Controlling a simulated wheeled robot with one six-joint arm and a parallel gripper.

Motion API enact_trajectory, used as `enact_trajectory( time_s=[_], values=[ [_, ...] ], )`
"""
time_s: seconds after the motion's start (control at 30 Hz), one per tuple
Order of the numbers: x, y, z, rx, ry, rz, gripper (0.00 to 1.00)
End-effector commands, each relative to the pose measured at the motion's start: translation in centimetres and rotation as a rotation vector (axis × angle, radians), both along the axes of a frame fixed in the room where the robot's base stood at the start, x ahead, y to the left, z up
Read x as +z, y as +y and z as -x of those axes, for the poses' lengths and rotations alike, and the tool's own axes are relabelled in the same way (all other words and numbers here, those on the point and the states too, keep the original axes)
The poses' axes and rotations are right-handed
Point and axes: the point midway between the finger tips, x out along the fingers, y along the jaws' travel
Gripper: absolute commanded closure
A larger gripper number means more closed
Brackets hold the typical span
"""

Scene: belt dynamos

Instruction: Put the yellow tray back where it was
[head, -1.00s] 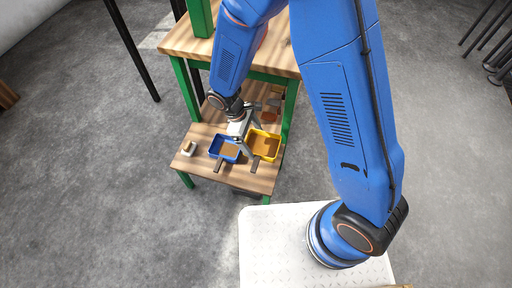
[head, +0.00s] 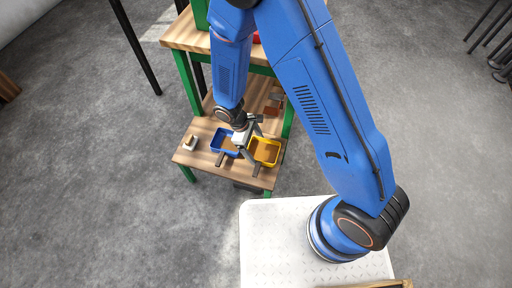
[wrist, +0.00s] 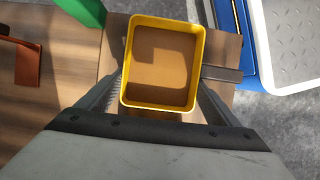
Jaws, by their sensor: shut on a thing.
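The yellow tray (head: 277,159) is a small open box with a brown inside, at the right front of the low wooden shelf. In the wrist view the yellow tray (wrist: 188,105) lies between my two fingers, one along each side. My gripper (head: 254,130) is shut on it; in the head view the wrist and fingers cover part of it. I cannot tell whether its underside touches the shelf. A dark bar (wrist: 222,74) sticks out from beside the tray, toward the shelf's front.
A blue tray (head: 218,134) sits just left of the yellow one. A small pale block (head: 190,143) is at the shelf's left. Reddish-brown pieces (head: 272,110) lie farther back. A higher wooden top (head: 185,31) and green legs (head: 187,82) frame the shelf.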

Motion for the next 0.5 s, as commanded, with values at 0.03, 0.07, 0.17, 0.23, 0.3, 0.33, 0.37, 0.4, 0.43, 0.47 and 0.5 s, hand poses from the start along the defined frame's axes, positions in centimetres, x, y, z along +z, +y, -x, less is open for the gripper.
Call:
enact_trajectory(
  time_s=[0.03, 0.07, 0.17, 0.23, 0.3, 0.33, 0.37, 0.4, 0.43, 0.47, 0.5],
  values=[
    [-0.13, 0.0, 0.0, 0.0, 0.0, 0.0, 0.44],
    [-0.14, 0.01, 0.0, 0.0, 0.0, 0.0, 0.44],
    [-0.11, 0.02, -0.02, 0.0, 0.0, 0.0, 0.44],
    [-0.11, 0.02, -0.02, 0.0, 0.0, 0.0, 0.44],
    [-0.22, 0.01, 0.0, 0.0, 0.0, 0.0, 0.44],
    [-0.3, 0.0, 0.0, 0.0, 0.0, 0.0, 0.44],
    [-0.39, -0.01, 0.0, 0.0, 0.0, 0.001, 0.44],
    [-0.34, 0.01, 0.0, 0.0, 0.0, 0.0, 0.05],
    [-0.33, 0.01, 0.0, 0.0, 0.0, 0.0, 0.0],
    [-0.33, 0.01, -0.01, 0.0, 0.0, 0.0, 0.0],
    [-0.32, 0.01, -0.02, 0.0, 0.0, 0.0, 0.0]
  ],
)
